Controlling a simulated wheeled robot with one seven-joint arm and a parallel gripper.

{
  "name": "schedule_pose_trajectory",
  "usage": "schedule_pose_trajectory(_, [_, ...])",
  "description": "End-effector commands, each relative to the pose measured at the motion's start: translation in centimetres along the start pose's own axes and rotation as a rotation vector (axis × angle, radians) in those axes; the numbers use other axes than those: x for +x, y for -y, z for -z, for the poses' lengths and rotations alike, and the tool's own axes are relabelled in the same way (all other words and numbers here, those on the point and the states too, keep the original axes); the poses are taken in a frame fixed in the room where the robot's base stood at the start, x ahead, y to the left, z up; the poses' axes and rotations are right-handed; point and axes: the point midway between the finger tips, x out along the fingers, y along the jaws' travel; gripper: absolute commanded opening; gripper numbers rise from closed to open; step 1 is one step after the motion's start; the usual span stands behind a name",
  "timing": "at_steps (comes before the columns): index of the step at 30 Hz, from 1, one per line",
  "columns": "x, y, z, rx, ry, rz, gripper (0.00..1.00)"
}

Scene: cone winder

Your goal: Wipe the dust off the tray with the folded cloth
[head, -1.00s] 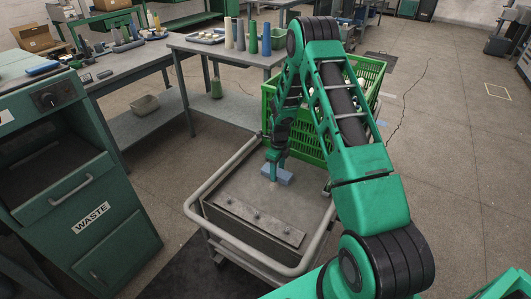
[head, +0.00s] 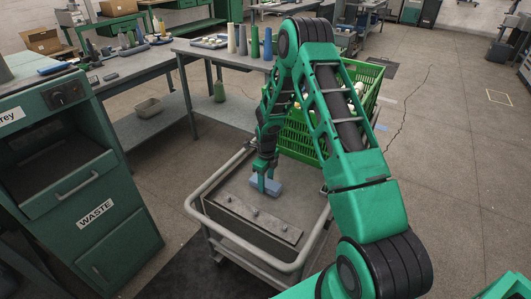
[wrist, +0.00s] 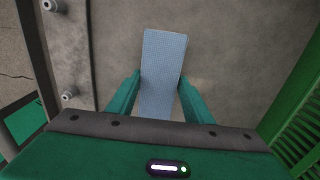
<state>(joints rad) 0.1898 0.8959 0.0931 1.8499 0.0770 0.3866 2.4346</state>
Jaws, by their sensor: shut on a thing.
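The folded cloth (head: 267,188) is a light blue pad on the tray (head: 300,192), a flat grey-brown surface inside the rail of a cart. My gripper (head: 265,181) is above the cloth with its fingers pointing down. In the wrist view, the cloth (wrist: 163,60) lies between the two green fingers of my gripper (wrist: 160,92), which are shut on it. The cloth appears to lie against the tray, though its underside is hidden. The bare tray (wrist: 240,50) looks faintly mottled in the wrist view; I cannot clearly tell dust from its finish.
A metal strip with bolts (head: 250,216) runs along the tray's near side. A grey rail (head: 200,190) surrounds the cart top. A green crate (head: 300,135) stands behind, partly hidden by my arm. A WASTE cabinet (head: 95,214) and a workbench (head: 195,50) are at the left.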

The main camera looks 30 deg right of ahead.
Motion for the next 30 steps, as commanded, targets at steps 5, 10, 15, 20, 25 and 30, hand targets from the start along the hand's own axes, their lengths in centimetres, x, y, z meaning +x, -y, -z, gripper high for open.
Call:
schedule_pose_trajectory(5, [-2.6, 0.1, 0.0, 0.001, 0.001, 0.002, 0.18])
schedule_pose_trajectory(10, [-4.2, 0.1, 0.0, 0.001, 0.002, 0.002, 0.18])
schedule_pose_trajectory(15, [-5.7, 0.2, 0.1, 0.002, 0.003, 0.002, 0.18])
schedule_pose_trajectory(20, [-6.9, 0.3, 0.2, 0.005, 0.002, 0.001, 0.18])
schedule_pose_trajectory(25, [-7.5, 0.5, 0.4, 0.007, 0.001, 0.001, 0.18])
schedule_pose_trajectory(30, [-7.6, 0.6, 0.5, 0.009, 0.001, 0.001, 0.18])
